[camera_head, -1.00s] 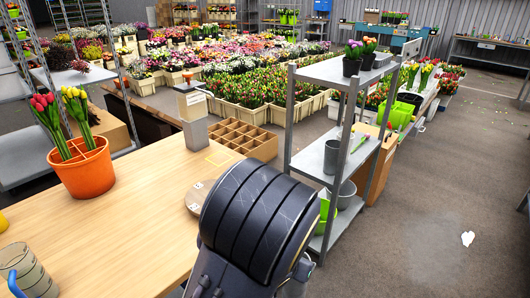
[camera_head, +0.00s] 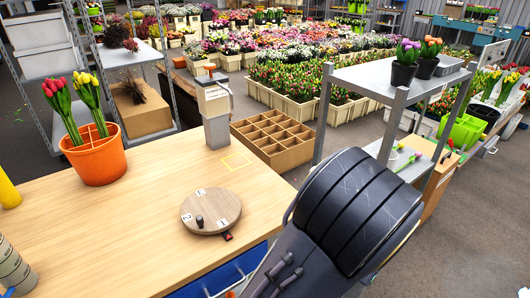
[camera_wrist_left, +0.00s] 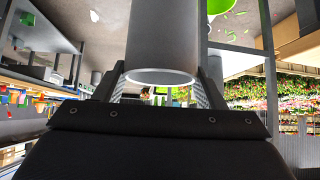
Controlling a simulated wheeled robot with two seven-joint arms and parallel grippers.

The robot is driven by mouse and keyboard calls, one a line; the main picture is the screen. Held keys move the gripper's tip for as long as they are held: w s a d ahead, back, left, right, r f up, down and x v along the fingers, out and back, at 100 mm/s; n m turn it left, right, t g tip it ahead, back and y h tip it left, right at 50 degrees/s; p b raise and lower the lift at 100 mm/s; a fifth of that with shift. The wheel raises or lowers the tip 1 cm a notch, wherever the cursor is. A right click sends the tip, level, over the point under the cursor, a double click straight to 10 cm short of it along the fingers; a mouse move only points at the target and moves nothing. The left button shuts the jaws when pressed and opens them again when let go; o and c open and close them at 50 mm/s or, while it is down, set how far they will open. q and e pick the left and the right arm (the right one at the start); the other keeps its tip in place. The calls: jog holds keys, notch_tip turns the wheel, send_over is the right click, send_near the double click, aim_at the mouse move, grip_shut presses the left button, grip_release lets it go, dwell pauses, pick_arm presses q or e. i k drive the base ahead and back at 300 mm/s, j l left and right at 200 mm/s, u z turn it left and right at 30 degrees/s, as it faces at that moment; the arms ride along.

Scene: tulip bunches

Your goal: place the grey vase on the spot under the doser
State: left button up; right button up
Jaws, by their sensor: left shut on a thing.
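In the left wrist view my left gripper (camera_wrist_left: 163,88) is shut on the grey vase (camera_wrist_left: 163,42), a smooth grey cylinder between its two fingers. The vase's round lower end in the picture shows a pale rim; its other end runs out of the frame. In the head view neither the gripper nor this vase can be seen. The doser (camera_head: 215,112), a grey post with a light head and orange top, stands at the table's far edge. A yellow square outline (camera_head: 236,161) marks the spot on the table in front of it. My right gripper is in no view.
On the wooden table (camera_head: 120,225) are a round wooden disc (camera_head: 212,211) with numbered labels and an orange pot (camera_head: 96,162) of tulips. A divided cardboard box (camera_head: 275,138) is behind. A grey shelf (camera_head: 365,75) stands right. The tabletop around the yellow square is clear.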

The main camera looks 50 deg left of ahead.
aim_at(236, 161)
jog(key=i+l+u, duration=0.1)
jog(key=i+u, duration=0.3)
jog(key=i+l+u, duration=0.2)
jog(key=i+u, duration=0.2)
jog(key=i+l+u, duration=0.4)
